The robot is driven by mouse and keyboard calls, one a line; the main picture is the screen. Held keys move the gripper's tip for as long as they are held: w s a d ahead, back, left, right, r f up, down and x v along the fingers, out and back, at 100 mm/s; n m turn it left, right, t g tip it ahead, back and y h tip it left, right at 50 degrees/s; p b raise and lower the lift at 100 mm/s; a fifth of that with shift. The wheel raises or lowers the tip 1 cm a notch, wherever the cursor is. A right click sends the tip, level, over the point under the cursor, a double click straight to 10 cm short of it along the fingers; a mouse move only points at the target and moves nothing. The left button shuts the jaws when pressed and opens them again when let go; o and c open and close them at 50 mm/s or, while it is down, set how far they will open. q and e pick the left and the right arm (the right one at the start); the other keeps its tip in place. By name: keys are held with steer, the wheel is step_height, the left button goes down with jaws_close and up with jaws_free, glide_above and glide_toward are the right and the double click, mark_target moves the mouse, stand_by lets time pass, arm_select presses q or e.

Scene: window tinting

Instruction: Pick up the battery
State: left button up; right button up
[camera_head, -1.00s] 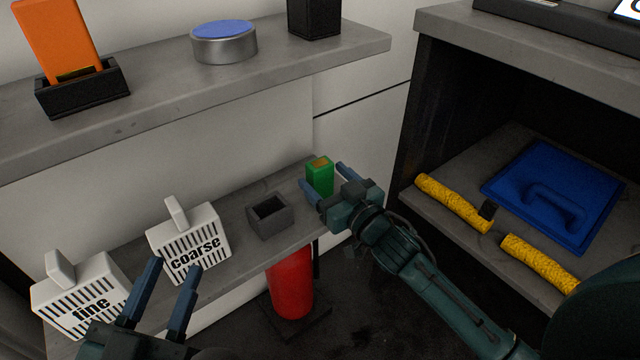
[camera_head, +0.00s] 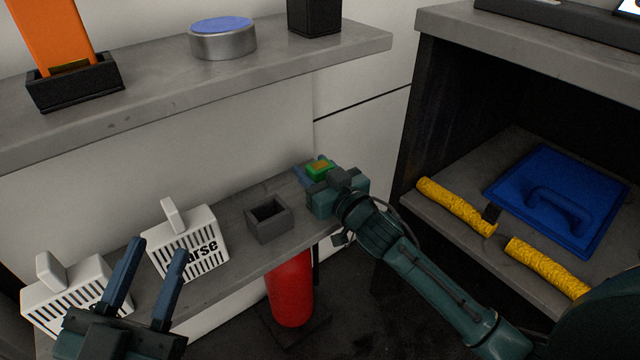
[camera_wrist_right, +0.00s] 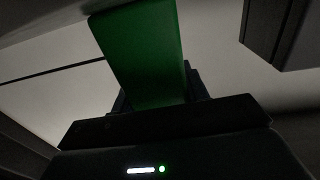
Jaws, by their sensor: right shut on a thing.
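The battery (camera_head: 320,168) is a green block with a gold-coloured top, at the right end of the lower grey shelf. My right gripper (camera_head: 317,177) is shut on it, and its wrist hides most of the block in the head view. In the right wrist view the green battery (camera_wrist_right: 142,55) stands between the fingers. I cannot tell whether it still touches the shelf. My left gripper (camera_head: 150,270) is open and empty in front of the white boxes at the lower left.
A small grey open holder (camera_head: 269,220) stands left of my right gripper. White boxes, one marked coarse (camera_head: 190,245), stand further left. A red cylinder (camera_head: 290,290) is below the shelf. The upper shelf (camera_head: 160,95) overhangs; a dark cabinet (camera_head: 425,100) is at right.

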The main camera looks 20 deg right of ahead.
steer(key=c, duration=0.5)
steer(key=shift+r, duration=0.1)
